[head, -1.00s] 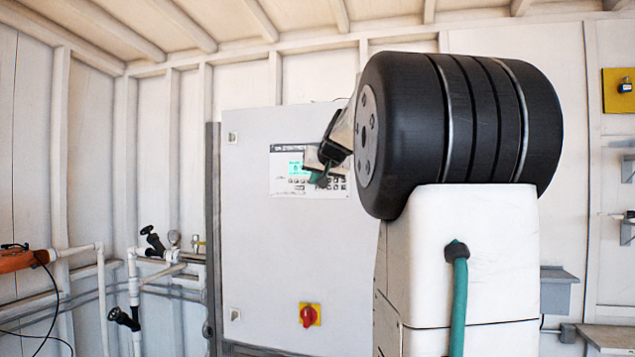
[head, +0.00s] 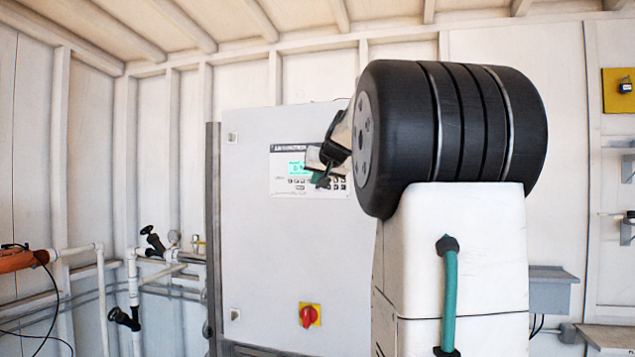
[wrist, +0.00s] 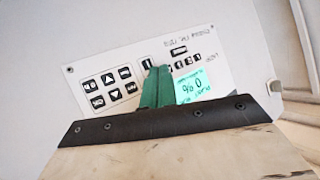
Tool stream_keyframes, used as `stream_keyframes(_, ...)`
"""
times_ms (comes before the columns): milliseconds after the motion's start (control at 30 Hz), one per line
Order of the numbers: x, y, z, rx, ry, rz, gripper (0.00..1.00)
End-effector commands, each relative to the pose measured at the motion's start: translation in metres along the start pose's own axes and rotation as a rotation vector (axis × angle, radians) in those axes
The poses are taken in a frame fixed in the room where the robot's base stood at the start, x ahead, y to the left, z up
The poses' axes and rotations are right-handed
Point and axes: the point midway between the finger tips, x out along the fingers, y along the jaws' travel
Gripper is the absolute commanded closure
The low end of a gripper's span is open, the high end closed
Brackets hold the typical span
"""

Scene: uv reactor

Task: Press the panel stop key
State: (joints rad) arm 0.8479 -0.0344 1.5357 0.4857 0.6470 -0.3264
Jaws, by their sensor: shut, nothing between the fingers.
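The control panel (head: 285,187) is a white plate with a lit green screen and rows of dark keys on the grey cabinet door. It appears upside down in the wrist view (wrist: 228,62), with its screen (wrist: 196,86) and two groups of keys. A key with a single upright bar (wrist: 147,62) shows beside my fingertips. I cannot tell which key is stop; my fingers may hide some keys. My gripper (wrist: 157,72) is shut and empty, its green fingers over the panel between the key groups. It also shows in the head view (head: 321,181); contact is unclear.
The grey cabinet (head: 270,250) carries a red rotary switch on a yellow plate (head: 309,315) below the panel. White pipes with black valves (head: 153,242) stand to its left. A grey box (head: 552,291) is on the right.

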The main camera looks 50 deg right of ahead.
Motion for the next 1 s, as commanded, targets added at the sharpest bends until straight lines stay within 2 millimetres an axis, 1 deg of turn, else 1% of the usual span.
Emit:
stream_keyframes(300, 0.001, 0.001, -0.001, 0.000, 0.000, 0.000, 1.00)
stream_keyframes(600, -0.008, -0.006, 0.005, -0.001, 0.000, 0.000, 1.00)
stream_keyframes(1000, -0.011, -0.008, 0.007, -0.001, 0.000, 0.000, 1.00)
